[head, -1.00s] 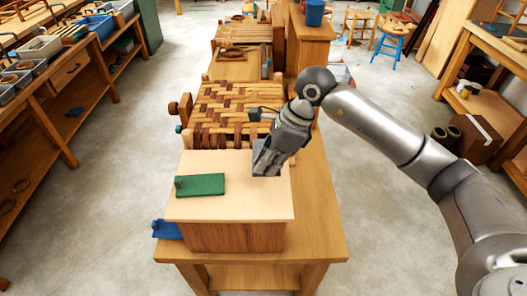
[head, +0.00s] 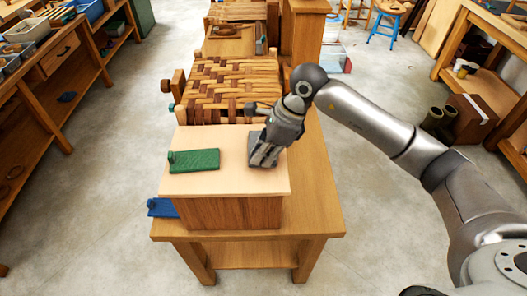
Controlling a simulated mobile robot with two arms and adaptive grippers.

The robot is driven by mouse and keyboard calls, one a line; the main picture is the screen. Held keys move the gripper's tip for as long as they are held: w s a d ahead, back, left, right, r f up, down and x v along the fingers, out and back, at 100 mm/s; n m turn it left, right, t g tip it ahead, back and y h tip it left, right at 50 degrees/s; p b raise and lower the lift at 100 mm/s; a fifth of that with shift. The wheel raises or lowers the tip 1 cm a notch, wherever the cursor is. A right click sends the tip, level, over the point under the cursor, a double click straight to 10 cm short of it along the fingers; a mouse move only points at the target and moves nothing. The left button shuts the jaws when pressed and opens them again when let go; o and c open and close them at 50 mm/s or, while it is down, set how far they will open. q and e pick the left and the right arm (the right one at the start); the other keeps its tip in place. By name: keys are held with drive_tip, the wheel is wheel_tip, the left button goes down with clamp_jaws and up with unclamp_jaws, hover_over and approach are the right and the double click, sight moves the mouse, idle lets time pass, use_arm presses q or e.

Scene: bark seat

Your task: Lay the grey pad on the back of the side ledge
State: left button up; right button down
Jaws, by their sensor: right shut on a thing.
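My right gripper (head: 263,154) is shut on the grey pad (head: 262,158). The pad is tilted and partly hidden by the fingers. It is over the right part of a pale wooden ledge top (head: 229,182), and its lower edge is at or just above the surface; I cannot tell whether it touches. A green pad (head: 195,160) with a small raised knob lies on the left part of the same top. My left gripper is not in view.
A blue piece (head: 161,207) sits left of the ledge block on the wooden bench (head: 318,200). A woven bark seat (head: 230,88) is behind the ledge. The front of the pale top is clear. Shelves stand along both sides.

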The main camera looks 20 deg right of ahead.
drive_tip(key=c, duration=1.4)
unclamp_jaws()
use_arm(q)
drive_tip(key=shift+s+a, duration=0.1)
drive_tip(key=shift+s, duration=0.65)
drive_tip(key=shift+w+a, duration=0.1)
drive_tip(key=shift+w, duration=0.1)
use_arm(e)
drive_tip(key=shift+r, duration=0.15)
